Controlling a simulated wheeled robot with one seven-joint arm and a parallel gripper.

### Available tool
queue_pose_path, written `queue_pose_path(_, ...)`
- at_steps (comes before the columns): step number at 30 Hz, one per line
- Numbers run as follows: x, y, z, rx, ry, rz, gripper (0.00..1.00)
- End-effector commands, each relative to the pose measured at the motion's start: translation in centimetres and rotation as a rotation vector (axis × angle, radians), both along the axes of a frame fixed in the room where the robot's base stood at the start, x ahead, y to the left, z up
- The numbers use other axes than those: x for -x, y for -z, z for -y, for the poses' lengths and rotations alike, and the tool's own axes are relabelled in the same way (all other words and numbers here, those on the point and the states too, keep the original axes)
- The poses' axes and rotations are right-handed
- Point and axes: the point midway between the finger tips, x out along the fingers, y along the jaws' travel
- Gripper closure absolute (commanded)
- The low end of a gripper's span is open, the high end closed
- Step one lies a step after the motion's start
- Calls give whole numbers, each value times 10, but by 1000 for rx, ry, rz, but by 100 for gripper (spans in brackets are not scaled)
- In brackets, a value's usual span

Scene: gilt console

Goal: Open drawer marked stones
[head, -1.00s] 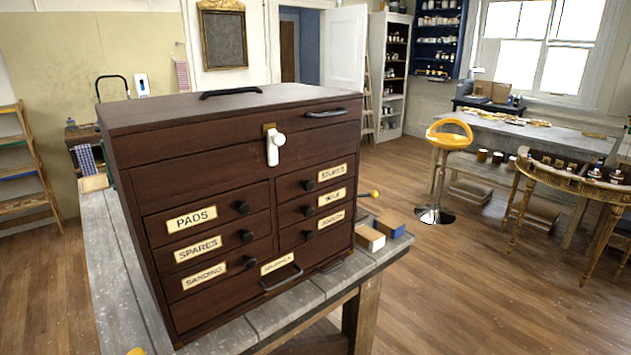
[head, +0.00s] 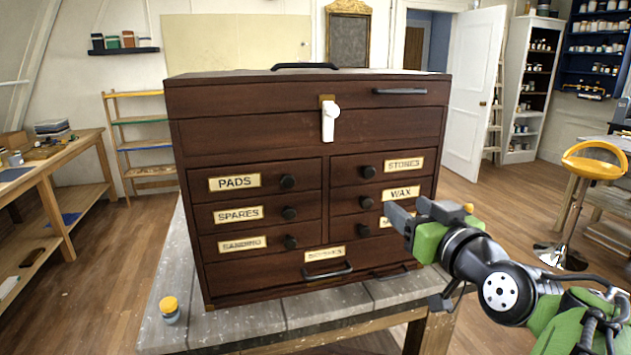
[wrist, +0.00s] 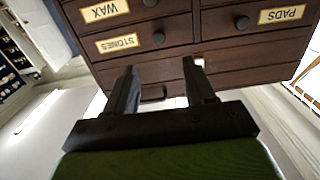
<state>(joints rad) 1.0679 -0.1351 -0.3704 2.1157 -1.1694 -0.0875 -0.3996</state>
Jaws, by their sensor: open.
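The dark wooden chest (head: 250,145) stands on a grey bench. The drawer marked STONES (head: 345,165) is the top one of its right column, shut, with a round black knob (head: 368,172) left of its brass label (head: 404,164). My gripper (head: 398,216) is open and empty, in front of the chest's right side, lower than that knob. It partly hides the label of the drawer under WAX. The wrist view shows the chest upside down. There the STONES label (wrist: 117,42) and its knob (wrist: 159,37) lie beyond the two fingers (wrist: 160,78).
A white latch (head: 328,122) hangs on the chest front above the drawers. PADS, SPARES and SANDING drawers fill the left column, and a wide drawer with a bar handle (head: 328,271) is below. A small yellow-capped jar (head: 170,310) stands on the bench (head: 250,325) at front left.

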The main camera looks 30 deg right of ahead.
Motion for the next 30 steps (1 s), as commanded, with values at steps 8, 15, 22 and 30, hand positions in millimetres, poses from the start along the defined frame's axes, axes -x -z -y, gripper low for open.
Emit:
queue_pose_path(8, -17, -6, 16, 15, 16, 32, 46)
queue_pose_path(15, -76, -7, 33, 13, 15, 31, 46)
queue_pose_path(22, -127, -6, 47, 12, 16, 31, 46)
queue_pose_path(30, -146, -5, 54, 13, 19, 31, 46)
